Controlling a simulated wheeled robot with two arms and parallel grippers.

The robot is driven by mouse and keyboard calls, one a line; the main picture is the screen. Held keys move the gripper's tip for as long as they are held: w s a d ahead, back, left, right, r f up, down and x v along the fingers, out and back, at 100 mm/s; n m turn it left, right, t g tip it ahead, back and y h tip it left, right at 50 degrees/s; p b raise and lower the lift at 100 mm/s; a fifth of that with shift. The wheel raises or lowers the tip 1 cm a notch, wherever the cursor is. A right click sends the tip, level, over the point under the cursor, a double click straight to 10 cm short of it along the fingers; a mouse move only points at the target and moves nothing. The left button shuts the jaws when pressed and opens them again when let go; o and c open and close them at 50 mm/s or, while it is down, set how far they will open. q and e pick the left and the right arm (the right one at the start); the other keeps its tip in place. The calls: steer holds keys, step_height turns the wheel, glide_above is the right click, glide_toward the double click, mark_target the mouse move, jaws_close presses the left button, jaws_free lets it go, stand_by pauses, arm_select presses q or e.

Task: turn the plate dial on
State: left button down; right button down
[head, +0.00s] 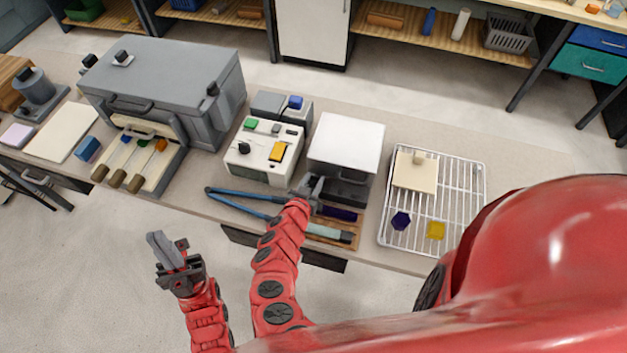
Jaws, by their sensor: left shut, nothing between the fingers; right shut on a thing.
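The white-topped plate unit (347,138) stands at the middle of the bench, with a dark front panel facing me. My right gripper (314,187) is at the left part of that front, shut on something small. The fingers hide what they hold; by its place it seems to be the plate dial, which I cannot see clearly. Whether the dial is turned cannot be told. My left gripper (166,252) is shut and empty, held over the floor in front of the bench, apart from everything.
Blue-handled tongs (235,193) lie left of my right gripper. A control box (262,150) with green, black and yellow controls stands left of the plate unit. A wire rack (462,190) with small blocks lies right. A grey oven (165,85) stands left.

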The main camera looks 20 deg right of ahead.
steer(key=shift+w+a+f+m+g+h+b, duration=0.1)
steer(key=shift+a+f+m+g+h+b, duration=0.1)
steer(key=shift+m+g+h+b, duration=0.3)
steer(key=m+g+h+b, duration=0.1)
steer(key=m+g+b, duration=0.1)
steer(key=b, duration=0.3)
steer(key=m+g+h+b, duration=0.1)
steer(key=m+g+b, duration=0.1)
steer(key=b, duration=0.3)
steer(key=w+a+m+g+h+b, duration=0.1)
steer(key=m+g+b, duration=0.1)
steer(key=b, duration=0.3)
steer(key=shift+f+m+g+h+b, duration=0.3)
steer(key=shift+f+m+h+b, duration=0.1)
steer(key=shift+w+r+b, duration=0.15)
steer(key=shift+r+b, duration=0.1)
steer(key=shift+b, duration=0.35)
steer(key=shift+d+r+m+g, duration=0.1)
steer(key=shift+r+m+g, duration=0.15)
steer(key=shift+m+g, duration=0.05)
steer(key=c, duration=0.5)
jaws_free()
steer(key=shift+r, duration=0.1)
steer(key=shift+r, duration=0.1)
